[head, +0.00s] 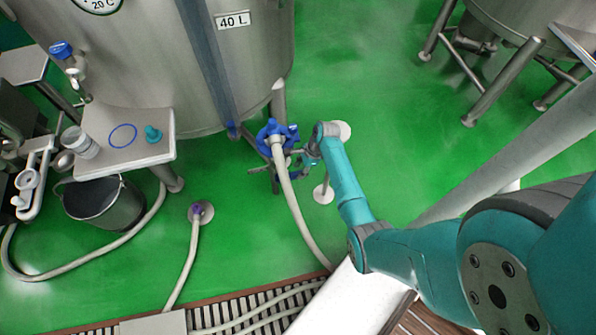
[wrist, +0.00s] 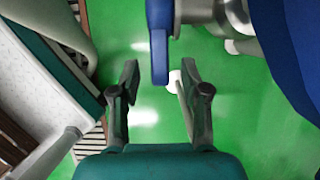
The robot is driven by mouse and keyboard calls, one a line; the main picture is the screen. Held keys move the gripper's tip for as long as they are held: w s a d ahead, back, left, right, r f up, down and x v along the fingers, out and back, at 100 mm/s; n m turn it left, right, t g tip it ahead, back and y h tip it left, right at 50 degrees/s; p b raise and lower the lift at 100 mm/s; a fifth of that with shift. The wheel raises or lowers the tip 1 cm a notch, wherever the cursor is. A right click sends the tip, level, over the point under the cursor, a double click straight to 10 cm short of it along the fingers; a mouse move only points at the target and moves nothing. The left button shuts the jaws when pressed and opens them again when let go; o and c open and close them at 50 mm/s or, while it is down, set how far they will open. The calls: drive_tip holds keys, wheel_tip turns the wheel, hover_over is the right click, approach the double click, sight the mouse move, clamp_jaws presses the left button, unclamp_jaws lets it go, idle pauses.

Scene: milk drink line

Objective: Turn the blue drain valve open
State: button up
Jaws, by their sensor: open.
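The blue drain valve's lever (wrist: 159,45) hangs upright in the wrist view, beside a metal valve body (wrist: 212,12). Its lower end lies between my fingertips in the picture; I see no clear contact. My gripper (wrist: 159,80) is open, with one finger on each side of the lever. In the head view, my gripper (head: 288,164) is at the tank's foot, close to the blue valve fittings (head: 270,132) where a pale hose attaches. The lever cannot be told apart there.
A large blue part (wrist: 295,60) fills the wrist view's right side. The pale hose (head: 297,215) runs down from the fittings to the floor drain (head: 250,312). The steel 40 L tank (head: 245,65) stands behind. A side shelf (head: 110,150) and bucket (head: 103,203) are at left.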

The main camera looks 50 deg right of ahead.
drive_tip(key=shift+x, duration=1.1)
clamp_jaws()
drive_tip(key=shift+r, duration=0.1)
drive_tip(key=shift+w+a+r+g+h, duration=0.15)
drive_tip(key=shift+r+g+h, duration=0.25)
drive_tip(key=shift+h, duration=0.2)
